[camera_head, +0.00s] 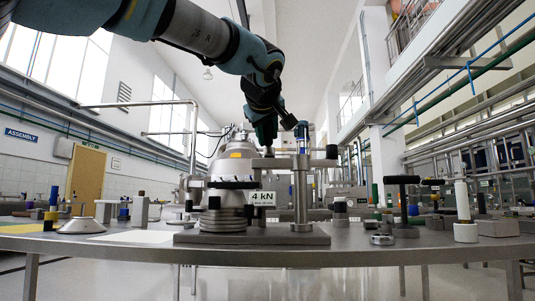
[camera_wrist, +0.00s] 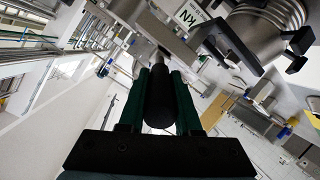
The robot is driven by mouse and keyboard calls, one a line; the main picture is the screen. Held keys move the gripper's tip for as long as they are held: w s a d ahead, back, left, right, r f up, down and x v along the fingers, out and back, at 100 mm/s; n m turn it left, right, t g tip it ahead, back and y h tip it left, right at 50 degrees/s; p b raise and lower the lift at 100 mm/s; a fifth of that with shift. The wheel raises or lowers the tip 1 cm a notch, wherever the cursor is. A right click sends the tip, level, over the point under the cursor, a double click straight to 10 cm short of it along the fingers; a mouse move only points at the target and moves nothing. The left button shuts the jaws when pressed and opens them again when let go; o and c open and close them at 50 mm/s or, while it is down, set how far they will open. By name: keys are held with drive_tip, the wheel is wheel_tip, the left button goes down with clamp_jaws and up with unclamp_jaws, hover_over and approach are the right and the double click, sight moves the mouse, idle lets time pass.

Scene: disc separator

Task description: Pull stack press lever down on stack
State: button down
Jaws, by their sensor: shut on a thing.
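The stack press stands on a flat grey base (camera_head: 255,239) at the front of the round table. Its upright column (camera_head: 301,190) carries a crossbar (camera_head: 285,163) near the top. A stack of grey discs (camera_head: 222,217) sits at the base's left end, below a dark flat bar (camera_head: 233,184). My gripper (camera_head: 266,137) is above the crossbar, pointing down. In the wrist view its two green fingers are shut on the black lever handle (camera_wrist: 159,98), which lies between them. A metal rod (camera_wrist: 160,57) runs from the handle toward the press. In the head view the fingers largely hide the handle.
A shallow grey cone (camera_head: 82,226) lies left. A black T-handled tool (camera_head: 403,200) and a white post (camera_head: 463,210) stand right. The front table edge is clear.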

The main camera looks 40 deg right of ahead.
drive_tip(key=shift+f+t+b, duration=0.3)
drive_tip(key=shift+b, duration=0.8)
drive_tip(key=c, duration=0.6)
unclamp_jaws()
drive_tip(key=v, duration=1.1)
drive_tip(key=shift+a+f, duration=0.1)
